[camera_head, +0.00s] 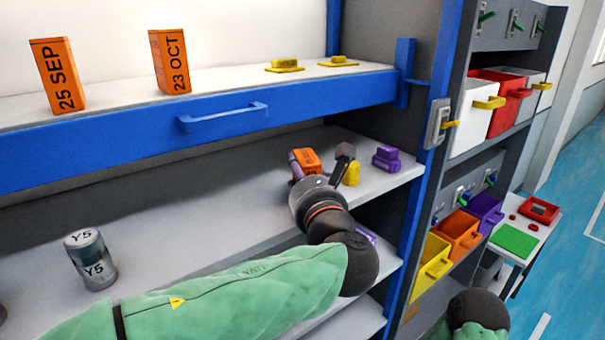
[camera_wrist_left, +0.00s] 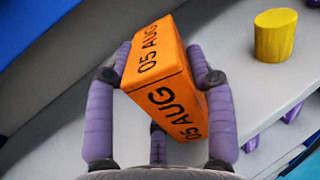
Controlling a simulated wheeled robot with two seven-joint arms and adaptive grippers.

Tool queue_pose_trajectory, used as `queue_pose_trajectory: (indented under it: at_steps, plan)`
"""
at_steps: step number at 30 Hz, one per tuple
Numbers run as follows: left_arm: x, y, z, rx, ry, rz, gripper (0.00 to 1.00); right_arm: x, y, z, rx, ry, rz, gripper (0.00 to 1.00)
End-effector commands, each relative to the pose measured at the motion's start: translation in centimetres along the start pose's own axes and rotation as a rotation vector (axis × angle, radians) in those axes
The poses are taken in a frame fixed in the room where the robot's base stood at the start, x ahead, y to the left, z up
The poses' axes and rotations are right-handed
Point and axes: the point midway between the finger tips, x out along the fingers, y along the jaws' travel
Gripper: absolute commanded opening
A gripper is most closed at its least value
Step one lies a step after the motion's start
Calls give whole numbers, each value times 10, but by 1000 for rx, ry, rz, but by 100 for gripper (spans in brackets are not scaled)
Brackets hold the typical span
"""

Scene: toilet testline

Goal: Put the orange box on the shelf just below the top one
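The orange box marked "05 AUG" (camera_head: 306,160) is at the right part of the grey shelf just below the top one (camera_head: 200,190). In the left wrist view the box (camera_wrist_left: 165,75) sits tilted between purple fingers, which touch it on both sides. My left gripper (camera_head: 305,166) is shut on it, reaching in over that shelf. I cannot tell whether the box's base touches the shelf. My right gripper is out of view. Two other orange boxes, "25 SEP" (camera_head: 60,76) and "23 OCT" (camera_head: 170,62), stand upright on the top shelf.
A yellow cylinder (camera_wrist_left: 275,35) and a purple part (camera_head: 386,158) stand right of the held box. A grey "Y5" can (camera_head: 91,260) stands at left. The top shelf's blue front rail (camera_head: 130,135) runs above. A blue post (camera_head: 425,150) bounds the right.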

Motion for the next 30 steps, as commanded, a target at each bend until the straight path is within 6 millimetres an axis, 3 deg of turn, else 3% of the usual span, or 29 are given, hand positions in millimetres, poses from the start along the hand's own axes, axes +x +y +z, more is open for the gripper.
queue_pose_trajectory:
  at_steps: [2,15,20,30]
  plan:
    - [0,0,0,0,1,0,76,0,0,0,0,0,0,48]
    - [-3,0,4,0,0,-1,76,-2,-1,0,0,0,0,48]
    - [-27,-1,3,1,-2,-5,76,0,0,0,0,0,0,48]
    - [-93,-1,3,1,-1,-4,76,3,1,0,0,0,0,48]
